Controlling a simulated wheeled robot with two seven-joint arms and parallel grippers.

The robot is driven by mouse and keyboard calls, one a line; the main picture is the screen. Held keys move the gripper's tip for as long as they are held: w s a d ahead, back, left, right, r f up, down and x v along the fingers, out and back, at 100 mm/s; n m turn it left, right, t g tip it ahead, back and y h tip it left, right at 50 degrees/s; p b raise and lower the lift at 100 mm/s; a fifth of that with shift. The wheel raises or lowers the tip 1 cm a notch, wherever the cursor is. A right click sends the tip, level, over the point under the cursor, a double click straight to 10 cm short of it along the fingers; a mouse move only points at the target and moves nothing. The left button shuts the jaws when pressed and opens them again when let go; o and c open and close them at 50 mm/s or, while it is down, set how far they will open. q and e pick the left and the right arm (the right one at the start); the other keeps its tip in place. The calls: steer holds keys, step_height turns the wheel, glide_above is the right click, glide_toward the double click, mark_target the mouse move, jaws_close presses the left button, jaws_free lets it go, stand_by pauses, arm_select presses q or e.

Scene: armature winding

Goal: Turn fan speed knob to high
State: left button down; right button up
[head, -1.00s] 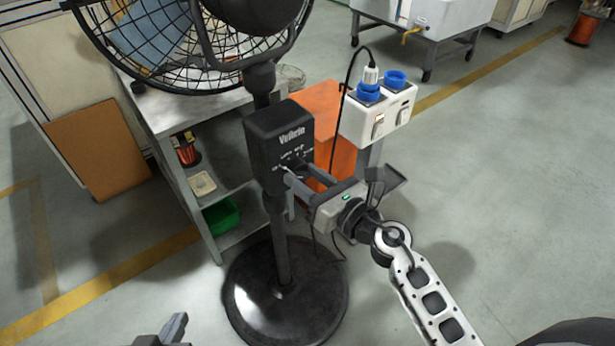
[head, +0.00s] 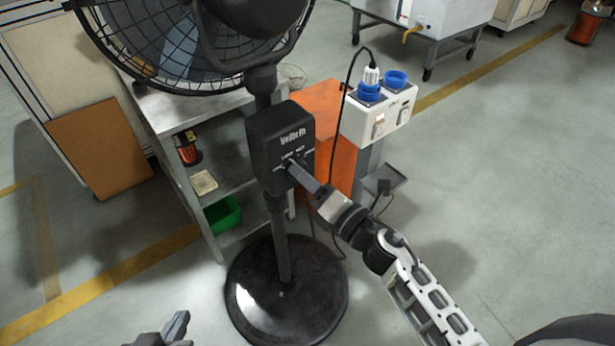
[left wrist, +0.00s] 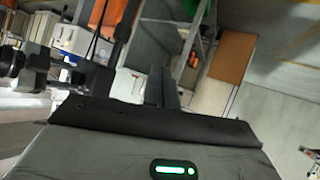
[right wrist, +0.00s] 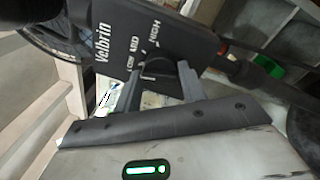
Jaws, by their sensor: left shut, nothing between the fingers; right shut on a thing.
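The pedestal fan's black control box (head: 280,148) is on its pole, with speed labels on its face. In the right wrist view the box (right wrist: 150,30) shows "Velbrin" and LOW, MID and HIGH marks around the dark knob (right wrist: 156,68). My right gripper (head: 294,170) is at the knob, its fingers on either side of it in the right wrist view (right wrist: 158,82). It is shut on the knob and is rolled, seen nearly edge-on from the head. The knob's exact pointing is hard to tell. My left gripper (head: 178,328) is shut and empty at the bottom edge.
The fan's round base (head: 285,290) stands on the floor below. A metal shelf table (head: 190,110) with a green bin (head: 222,213) is behind left. An orange panel (head: 325,120) and a white socket box (head: 380,118) are right of the fan.

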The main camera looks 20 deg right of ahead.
arm_select(q)
steer(key=p, duration=0.2)
steer(key=r+p, duration=0.1)
steer(key=p, duration=0.1)
steer(key=shift+s+a+r+m+g+y+p, duration=0.15)
steer(key=shift+a+r+m+g+y+p, duration=0.15)
steer(key=shift+a+p, duration=0.1)
arm_select(e)
steer(key=m+h, duration=0.1)
steer(key=m, duration=0.7)
steer(key=m+h, duration=0.1)
steer(key=m, duration=0.7)
steer(key=shift+s+a+f+t, duration=0.1)
steer(key=shift+s+f+t, duration=0.1)
steer(key=shift+t, duration=0.2)
steer(key=shift+f, duration=0.1)
steer(key=o, duration=0.9)
steer(key=shift+w, duration=0.1)
steer(key=shift+r, duration=0.2)
arm_select(q)
steer(key=shift+d+b, duration=0.1)
steer(key=shift+b, duration=0.35)
arm_select(e)
steer(key=v, duration=1.6)
